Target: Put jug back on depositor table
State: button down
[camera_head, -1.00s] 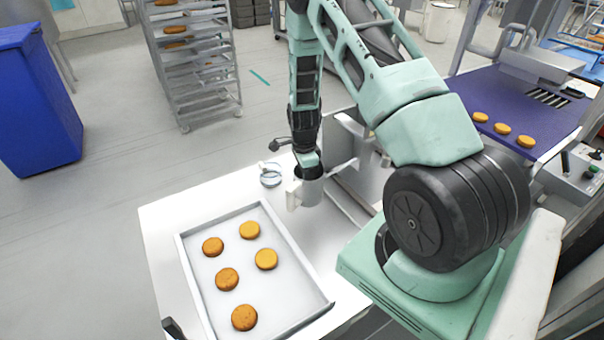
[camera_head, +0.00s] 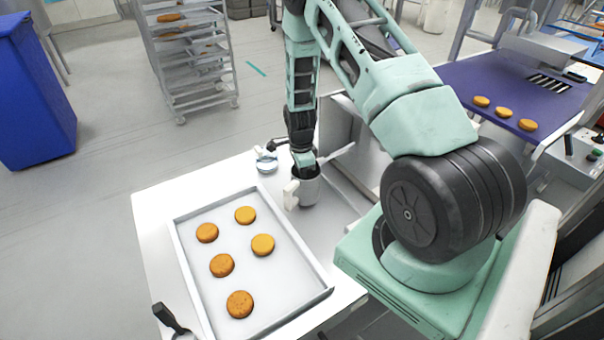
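The jug (camera_head: 308,192) is a light grey-white cylinder with a pale handle on its left side. It is upright at the back right part of the white table (camera_head: 150,205), beside the tray. My gripper (camera_head: 304,168) points down at the jug's top from above. Its fingers are hidden by the jug's rim and my wrist, so I cannot tell whether they are open or shut on it. I also cannot tell whether the jug's base touches the table.
A metal tray (camera_head: 203,309) with several round patties lies left of the jug. A small clear glass dish (camera_head: 266,162) stands just behind. A black-handled tool (camera_head: 171,318) lies at the front left. A purple conveyor (camera_head: 470,80) is at the right, a rack (camera_head: 190,60) behind.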

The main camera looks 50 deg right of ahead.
jog(key=shift+f+b, duration=0.4)
jog(key=shift+f, duration=0.1)
jog(key=c, duration=1.6)
grip_release()
jog(key=r+b, duration=0.1)
jog(key=r, duration=0.4)
jog(key=r+b, duration=0.1)
jog(key=r, duration=0.5)
jog(key=r+b, duration=0.1)
jog(key=r, duration=0.5)
jog(key=shift+w+a+r, duration=0.1)
jog(key=shift+w+r, duration=0.05)
jog(key=shift+w, duration=0.1)
